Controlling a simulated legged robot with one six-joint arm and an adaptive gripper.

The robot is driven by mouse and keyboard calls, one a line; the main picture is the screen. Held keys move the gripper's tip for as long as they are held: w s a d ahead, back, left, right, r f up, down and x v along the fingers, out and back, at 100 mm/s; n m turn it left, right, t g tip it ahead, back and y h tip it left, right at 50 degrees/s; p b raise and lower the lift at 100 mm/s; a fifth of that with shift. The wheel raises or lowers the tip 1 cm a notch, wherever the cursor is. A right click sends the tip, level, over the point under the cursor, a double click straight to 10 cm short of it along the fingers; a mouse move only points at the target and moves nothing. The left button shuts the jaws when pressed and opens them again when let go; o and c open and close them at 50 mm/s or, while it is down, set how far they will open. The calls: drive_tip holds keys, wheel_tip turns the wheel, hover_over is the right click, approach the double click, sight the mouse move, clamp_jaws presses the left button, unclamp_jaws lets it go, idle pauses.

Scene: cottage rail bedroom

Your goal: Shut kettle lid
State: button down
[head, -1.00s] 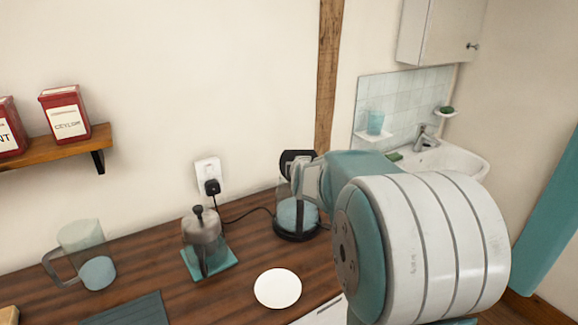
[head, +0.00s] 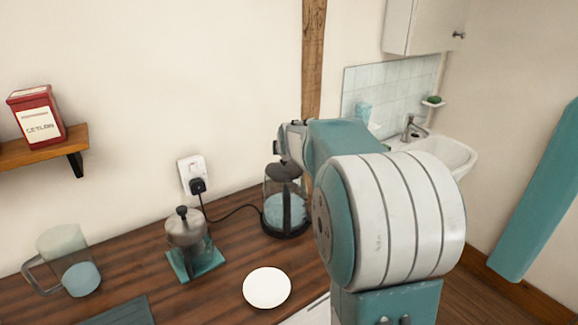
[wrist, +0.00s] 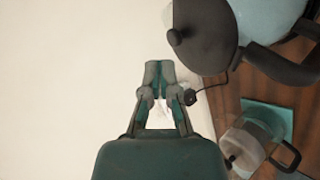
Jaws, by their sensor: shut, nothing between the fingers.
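The glass kettle (head: 271,210) stands on its dark base at the back of the wooden counter, with pale blue water inside. My gripper (wrist: 159,66) is shut and empty, apart from the lid in that view. In the head view, my gripper (head: 281,150) is just above the lid, partly hidden by my arm.
A cafetière (head: 186,232) on a teal mat (head: 207,262) stands left of the kettle. A white plate (head: 267,288) lies in front, and a glass jug (head: 66,250) stands at left. A cord runs to the wall socket (head: 193,174). A sink (head: 445,153) is at right.

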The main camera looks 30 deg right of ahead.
sight(285, 167)
drive_tip(key=shift+w+d+g, duration=0.15)
drive_tip(key=shift+g, duration=0.35)
drive_tip(key=shift+w+a+g+y, duration=0.2)
drive_tip(key=shift+w+g+y, duration=0.2)
drive_tip(key=shift+g+y, duration=0.4)
drive_tip(key=shift+w+d+f+g+y, duration=0.25)
drive_tip(key=shift+w+d+f+g, duration=0.1)
drive_tip(key=shift+g, duration=0.3)
drive_tip(key=shift+w+d+f+g+y, duration=0.25)
drive_tip(key=shift+w+d+g, duration=0.1)
drive_tip(key=shift+g, duration=0.3)
drive_tip(key=shift+w+f, duration=0.4)
drive_tip(key=shift+w, duration=0.1)
drive_tip(key=shift+w+d+f, duration=0.4)
drive_tip(key=shift+w+f, duration=0.05)
drive_tip(key=shift+f, duration=0.1)
drive_tip(key=shift+f, duration=0.25)
drive_tip(key=shift+a, duration=0.1)
